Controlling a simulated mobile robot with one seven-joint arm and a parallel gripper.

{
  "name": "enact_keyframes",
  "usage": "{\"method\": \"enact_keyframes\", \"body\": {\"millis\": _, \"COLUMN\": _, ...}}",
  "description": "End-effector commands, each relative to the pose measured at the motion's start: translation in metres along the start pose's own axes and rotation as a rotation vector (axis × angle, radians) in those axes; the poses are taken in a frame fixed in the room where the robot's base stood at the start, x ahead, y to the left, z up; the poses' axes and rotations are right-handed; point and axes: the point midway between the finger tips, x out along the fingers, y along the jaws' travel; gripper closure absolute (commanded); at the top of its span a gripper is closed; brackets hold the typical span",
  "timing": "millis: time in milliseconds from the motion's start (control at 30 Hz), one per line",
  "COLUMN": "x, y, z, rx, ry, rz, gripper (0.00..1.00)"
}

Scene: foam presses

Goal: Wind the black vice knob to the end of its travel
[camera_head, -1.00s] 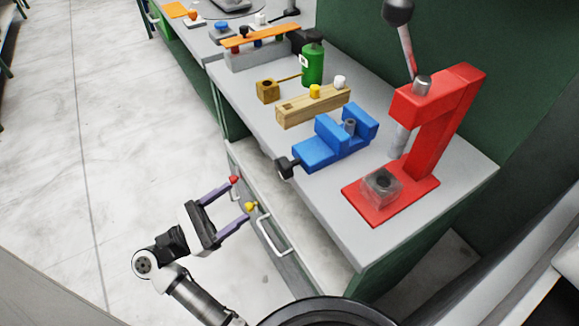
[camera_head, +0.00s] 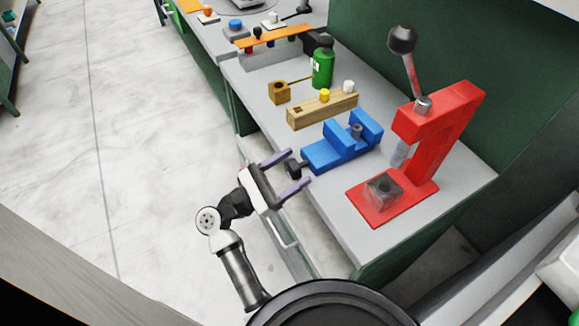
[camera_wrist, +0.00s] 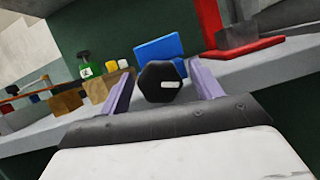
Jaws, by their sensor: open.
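The blue vice (camera_head: 342,148) stands on the grey bench near its front edge. Its black knob (camera_head: 293,168) sticks out over the front edge toward my gripper. My gripper (camera_head: 299,167) is open, with one purple finger on each side of the knob in the head view. In the wrist view the black knob (camera_wrist: 160,82), six-sided with a pale mark on its face, lies between the two fingers of my gripper (camera_wrist: 163,88). Gaps show between the knob and both fingers. The blue vice (camera_wrist: 160,50) is partly hidden behind the knob.

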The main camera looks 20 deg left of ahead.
Motion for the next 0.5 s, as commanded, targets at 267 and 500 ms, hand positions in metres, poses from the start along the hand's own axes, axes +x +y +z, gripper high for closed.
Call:
{"method": "enact_keyframes", "body": {"millis": 267, "x": -0.0003, "y": 0.0, "z": -0.0001, "rx": 0.0, "ry": 0.0, "rz": 0.0, "gripper": 0.52}}
{"method": "enact_keyframes", "body": {"millis": 500, "x": -0.0005, "y": -0.0001, "z": -0.0001, "rx": 0.0, "ry": 0.0, "rz": 0.0, "gripper": 0.79}}
